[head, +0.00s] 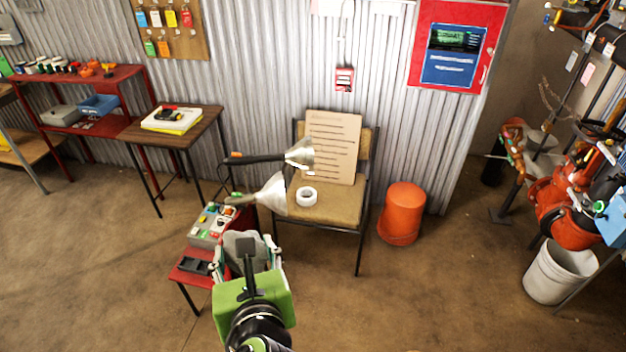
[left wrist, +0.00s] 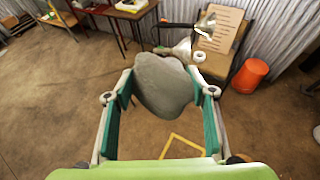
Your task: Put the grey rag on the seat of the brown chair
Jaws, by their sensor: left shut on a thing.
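The grey rag (left wrist: 163,85) is held between the fingertips of my left gripper (left wrist: 160,90), which is shut on it. In the head view the rag (head: 246,243) shows just beyond the green gripper body, in front of and left of the brown chair. The brown chair (head: 345,212) stands against the corrugated wall. A white tape roll (head: 307,197) lies on its seat, and a lined board (head: 332,147) leans on its backrest. The chair seat also shows at the top of the left wrist view (left wrist: 217,66). My right gripper is not in view.
Two metal lamp heads (head: 272,193) reach over the seat's left side. A red stand (head: 188,268) with a control box (head: 212,225) is left of the gripper. An orange bucket (head: 402,215) stands right of the chair. The floor in front of the chair is clear.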

